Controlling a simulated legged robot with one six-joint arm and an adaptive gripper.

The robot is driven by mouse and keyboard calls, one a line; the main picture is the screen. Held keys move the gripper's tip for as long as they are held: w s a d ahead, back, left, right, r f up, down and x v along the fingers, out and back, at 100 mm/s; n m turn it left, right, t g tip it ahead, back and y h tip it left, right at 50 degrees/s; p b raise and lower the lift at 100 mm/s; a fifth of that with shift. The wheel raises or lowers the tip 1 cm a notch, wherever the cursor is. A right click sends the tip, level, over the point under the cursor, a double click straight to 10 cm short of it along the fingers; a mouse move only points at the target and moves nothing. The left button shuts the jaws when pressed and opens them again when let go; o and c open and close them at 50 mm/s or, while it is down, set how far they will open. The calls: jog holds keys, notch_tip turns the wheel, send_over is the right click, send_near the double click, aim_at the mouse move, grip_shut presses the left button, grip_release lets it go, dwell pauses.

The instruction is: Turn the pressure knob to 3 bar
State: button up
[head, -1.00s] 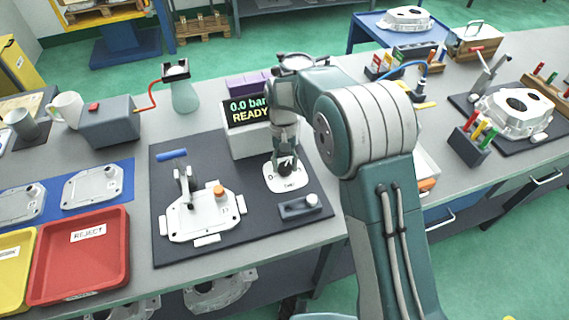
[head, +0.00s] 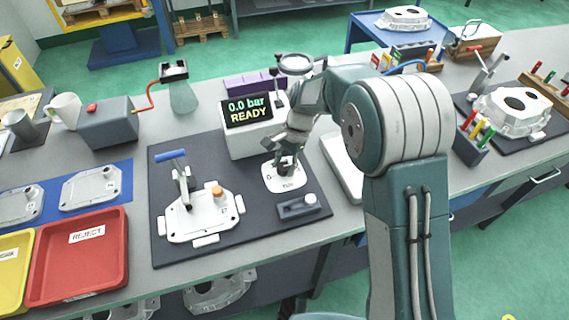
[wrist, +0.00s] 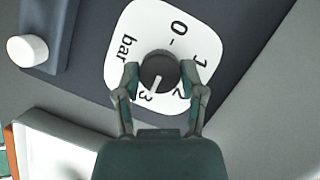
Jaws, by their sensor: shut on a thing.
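The pressure knob (wrist: 158,68) is a dark round knob on a white dial plate (wrist: 128,22) marked 0, 1, 3 and bar; the 2 is partly covered. My gripper (wrist: 159,76) is shut on the knob, one finger on each side. A white pointer line on the knob points toward the 3. In the head view my gripper (head: 286,162) reaches down onto the dial plate (head: 284,182), hiding most of the knob. The display box (head: 247,112) behind it reads 0.0 bar READY.
A clamp fixture with a casting (head: 205,218) stands left of the dial on the dark mat (head: 180,252). A small block with a white button (head: 298,207) sits just in front. A red REJECT tray (head: 80,265) lies at the left.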

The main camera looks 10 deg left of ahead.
jog(key=shift+m, duration=0.6)
jog(key=shift+y, duration=0.3)
jog(key=o, duration=1.1)
jog(key=shift+a, duration=0.1)
jog(key=shift+o, duration=0.2)
jog(key=shift+a, duration=0.1)
